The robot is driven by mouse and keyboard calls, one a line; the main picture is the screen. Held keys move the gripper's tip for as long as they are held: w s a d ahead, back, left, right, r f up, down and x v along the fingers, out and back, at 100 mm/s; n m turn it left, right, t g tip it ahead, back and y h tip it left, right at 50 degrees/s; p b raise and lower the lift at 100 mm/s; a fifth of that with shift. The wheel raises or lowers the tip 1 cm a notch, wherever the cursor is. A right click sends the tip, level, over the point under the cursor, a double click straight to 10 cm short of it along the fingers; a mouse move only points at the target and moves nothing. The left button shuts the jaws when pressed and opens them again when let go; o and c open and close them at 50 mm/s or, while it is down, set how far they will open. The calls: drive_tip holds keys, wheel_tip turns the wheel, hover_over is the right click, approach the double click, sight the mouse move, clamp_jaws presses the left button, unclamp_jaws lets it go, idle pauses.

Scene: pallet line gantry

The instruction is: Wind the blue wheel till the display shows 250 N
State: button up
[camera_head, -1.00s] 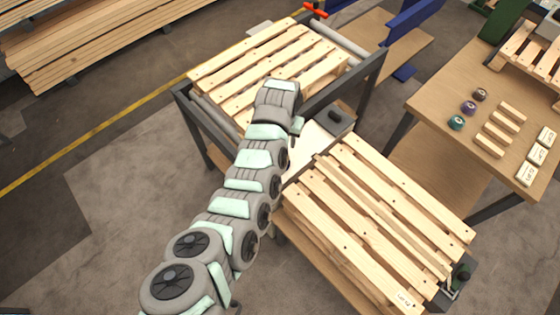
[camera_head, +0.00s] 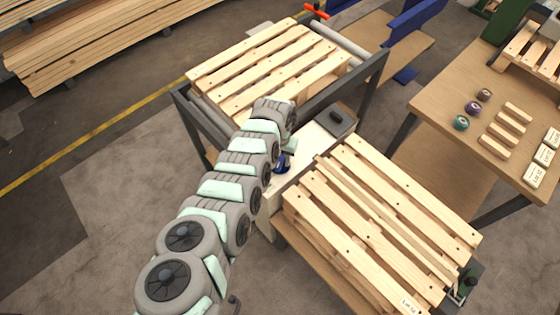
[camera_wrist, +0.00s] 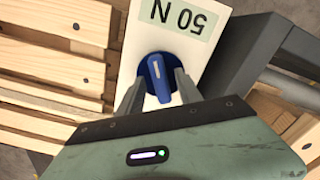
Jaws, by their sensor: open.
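The blue wheel (camera_wrist: 157,78) is a round knob with a raised bar and a pale mark, set on a white panel (camera_wrist: 140,45). The display (camera_wrist: 180,20) beside it appears upside down in the wrist view and reads 50 N; its upper edge is cut off. My gripper (camera_wrist: 157,86) is open, with one finger on each side of the wheel. I cannot tell whether the fingers touch it. In the head view the wheel (camera_head: 281,164) shows beside my arm, and the display is not visible there.
A slatted pallet (camera_head: 375,215) lies close to the right of the panel, and another pallet (camera_head: 270,68) sits on the roller frame behind it. A grey box (camera_head: 336,120) with a dark top piece stands at the panel's far end. A side table (camera_head: 440,90) holds several small wheels and blocks.

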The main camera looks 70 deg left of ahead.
drive_tip(key=shift+f, duration=0.35)
drive_tip(key=shift+c, duration=0.3)
clamp_jaws()
